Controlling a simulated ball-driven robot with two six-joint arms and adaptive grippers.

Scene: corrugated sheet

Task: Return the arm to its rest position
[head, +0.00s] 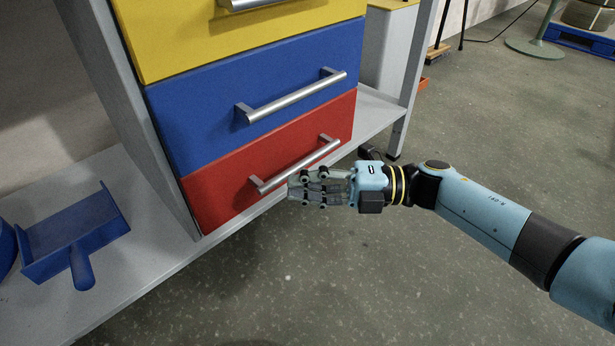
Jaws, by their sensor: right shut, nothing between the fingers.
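My right arm comes in from the right edge of the head view. Its gripper (309,186) is shut and empty, in front of the red drawer (224,188). The fingertips overlap the lower part of the red drawer's handle (294,165) in the picture; I cannot tell whether they touch it. The red, blue (262,95) and yellow (215,40) drawers all look closed. My left gripper is not in view.
A blue dustpan (74,238) lies on the grey lower shelf (130,270) at the left. A grey shelf leg (405,110) stands right of the drawers. The speckled floor (330,285) below my arm is clear.

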